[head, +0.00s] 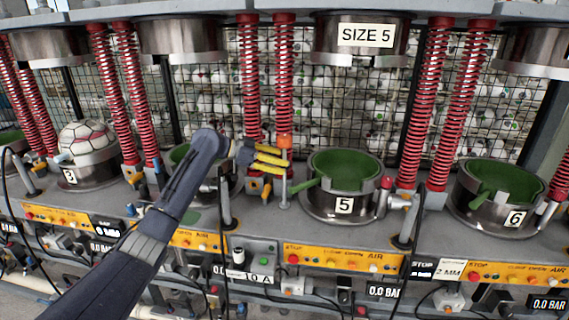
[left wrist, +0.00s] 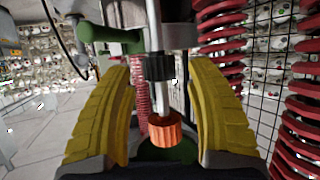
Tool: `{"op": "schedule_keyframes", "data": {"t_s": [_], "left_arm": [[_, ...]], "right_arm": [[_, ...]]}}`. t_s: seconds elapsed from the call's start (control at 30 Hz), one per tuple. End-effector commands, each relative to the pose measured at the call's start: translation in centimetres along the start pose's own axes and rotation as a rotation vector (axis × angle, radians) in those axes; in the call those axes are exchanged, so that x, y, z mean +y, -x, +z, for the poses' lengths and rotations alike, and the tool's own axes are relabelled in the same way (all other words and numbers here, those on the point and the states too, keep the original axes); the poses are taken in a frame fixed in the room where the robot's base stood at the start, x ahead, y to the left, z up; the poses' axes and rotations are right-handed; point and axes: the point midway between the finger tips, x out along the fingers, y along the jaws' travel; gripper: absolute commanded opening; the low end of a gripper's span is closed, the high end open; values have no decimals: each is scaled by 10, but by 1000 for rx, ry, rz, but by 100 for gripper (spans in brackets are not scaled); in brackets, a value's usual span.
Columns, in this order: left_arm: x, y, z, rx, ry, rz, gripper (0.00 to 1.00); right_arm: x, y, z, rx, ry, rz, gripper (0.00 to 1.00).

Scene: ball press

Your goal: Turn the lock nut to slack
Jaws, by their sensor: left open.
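My left gripper (head: 284,160) reaches in from the left in the head view, its yellow fingers beside a thin upright post left of press 5. An orange ribbed nut (head: 284,141) sits on that post just above the fingers. In the left wrist view the open gripper (left wrist: 160,70) has one finger on each side of the post. The orange nut (left wrist: 172,132) and a black ribbed collar (left wrist: 159,67) both show between the fingers, with gaps at the sides. I cannot tell which is the lock nut. My right gripper is not in view.
The green-lined cup of press 5 (head: 344,205) stands right of the post, its green handle (head: 303,187) pointing at it. Red springs (head: 283,80) rise close behind. Press 6 (head: 495,215) is at right; a ball (head: 86,137) sits in press 3 at left.

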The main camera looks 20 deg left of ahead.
Motion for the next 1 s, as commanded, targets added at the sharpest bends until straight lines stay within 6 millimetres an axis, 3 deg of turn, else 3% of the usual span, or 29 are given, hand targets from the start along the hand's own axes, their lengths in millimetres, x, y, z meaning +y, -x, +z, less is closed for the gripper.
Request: {"op": "schedule_keyframes", "data": {"t_s": [0.2,0.67,1.0], "left_arm": [[0,-16,0,1,1,0,55],[0,-20,0,1,0,0,55],[0,-20,0,0,0,0,16]], "right_arm": [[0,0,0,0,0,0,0],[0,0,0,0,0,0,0],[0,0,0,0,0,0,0]]}}
